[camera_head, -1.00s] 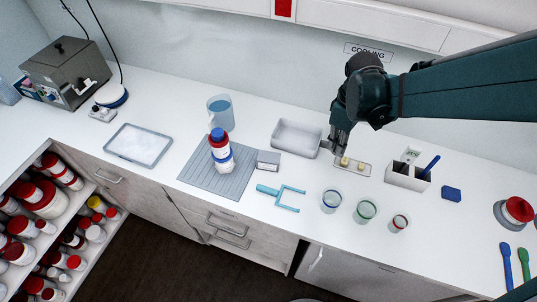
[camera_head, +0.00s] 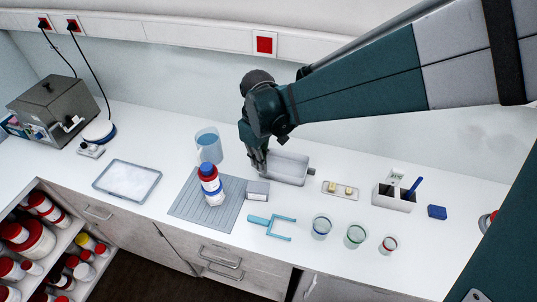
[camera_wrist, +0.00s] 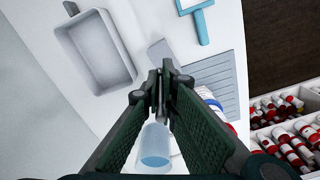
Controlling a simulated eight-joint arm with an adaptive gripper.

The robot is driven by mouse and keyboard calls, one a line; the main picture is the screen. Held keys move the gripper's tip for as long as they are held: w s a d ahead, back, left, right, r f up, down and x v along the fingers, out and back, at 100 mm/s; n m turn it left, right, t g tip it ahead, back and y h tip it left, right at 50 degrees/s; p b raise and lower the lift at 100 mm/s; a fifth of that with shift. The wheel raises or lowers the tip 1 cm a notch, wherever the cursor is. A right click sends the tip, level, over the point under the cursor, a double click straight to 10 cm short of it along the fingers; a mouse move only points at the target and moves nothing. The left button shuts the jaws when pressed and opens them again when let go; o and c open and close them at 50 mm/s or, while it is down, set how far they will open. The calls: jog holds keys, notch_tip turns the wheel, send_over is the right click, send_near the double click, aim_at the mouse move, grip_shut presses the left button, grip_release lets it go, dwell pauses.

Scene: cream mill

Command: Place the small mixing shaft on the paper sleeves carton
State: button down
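My gripper (camera_head: 260,170) is in the air near the left end of the grey basin, above and behind a small grey box. In the wrist view its fingers (camera_wrist: 160,88) are nearly together on a thin grey piece, which looks like the small mixing shaft (camera_wrist: 161,98); the fingers hide most of it. The small grey box, which looks like the paper sleeves carton (camera_head: 257,190), stands at the right edge of the ribbed grey mat. In the wrist view the carton (camera_wrist: 161,52) shows partly beyond the fingertips. Its top looks bare.
The basin (camera_head: 308,173) stands right of the carton, the blue fork-shaped tool (camera_head: 262,224) in front. A stacked bottle (camera_head: 209,176) stands on the mat (camera_head: 186,208), a jug (camera_head: 209,148) behind. A small tray (camera_head: 329,193) with two brass-coloured pieces lies right of the basin.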

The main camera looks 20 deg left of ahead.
jog(key=shift+s+a+r, duration=0.1)
jog(key=shift+s+a, duration=0.15)
jog(key=shift+a, duration=0.4)
send_over(258, 187)
jog(key=shift+f, duration=2.95)
jog(key=shift+f, duration=0.1)
jog(key=shift+f, duration=1.95)
jog(key=shift+f, duration=0.15)
jog(key=c, duration=2.7)
grip_release()
